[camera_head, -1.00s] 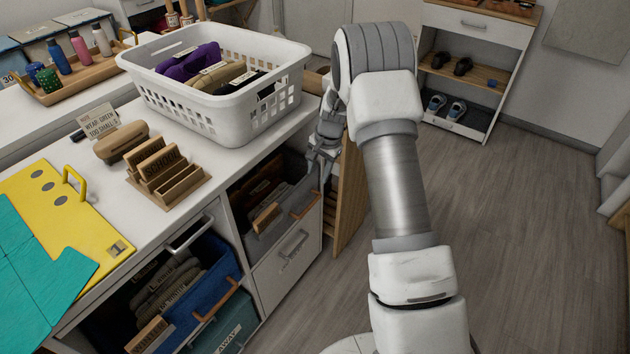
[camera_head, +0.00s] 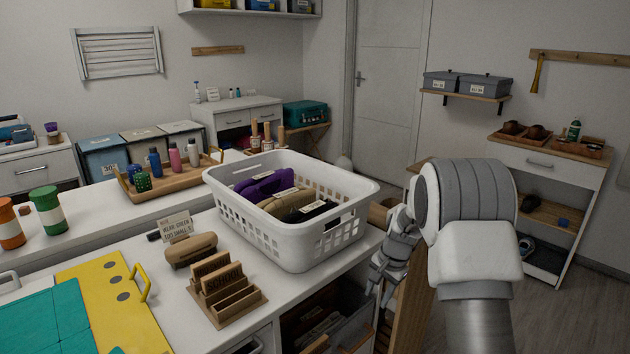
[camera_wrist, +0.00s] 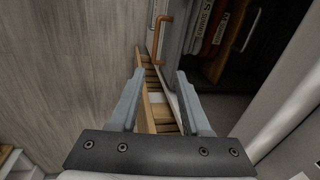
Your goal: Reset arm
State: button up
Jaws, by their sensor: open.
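My gripper (camera_head: 383,278) is beside the right end of the white counter, below the counter top and near the open cubby. In the wrist view my gripper (camera_wrist: 158,90) shows two grey fingers spread apart with nothing held between them. A wooden slatted piece (camera_wrist: 155,108) shows beyond and between the fingers. My arm bends down to the gripper from the right side of the head view.
A white basket (camera_head: 285,225) with folded dark and purple items stands at the counter's right end. A wooden panel (camera_head: 408,310) stands close by my gripper. A fabric bin with a copper handle (camera_wrist: 165,35) is near the fingers. Open floor (camera_head: 585,310) lies right.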

jog(key=s+a+r+n+t, duration=0.1)
jog(key=s+a+r+n, duration=0.1)
jog(key=s+r, duration=0.7)
jog(key=s+a+r+n+t, duration=0.1)
jog(key=s+a+r+n, duration=0.15)
jog(key=s+r, duration=0.6)
jog(key=s+r+n+t+h, duration=0.1)
jog(key=s+r+n, duration=0.15)
jog(key=s, duration=0.55)
jog(key=s+r+n+t, duration=0.15)
jog(key=s+r, duration=0.25)
jog(key=s, duration=0.5)
notch_tip(320, 180, up, 16)
jog(key=p, duration=1.6)
jog(key=shift+w+a+r+n+g, duration=0.15)
jog(key=shift+n+g, duration=0.3)
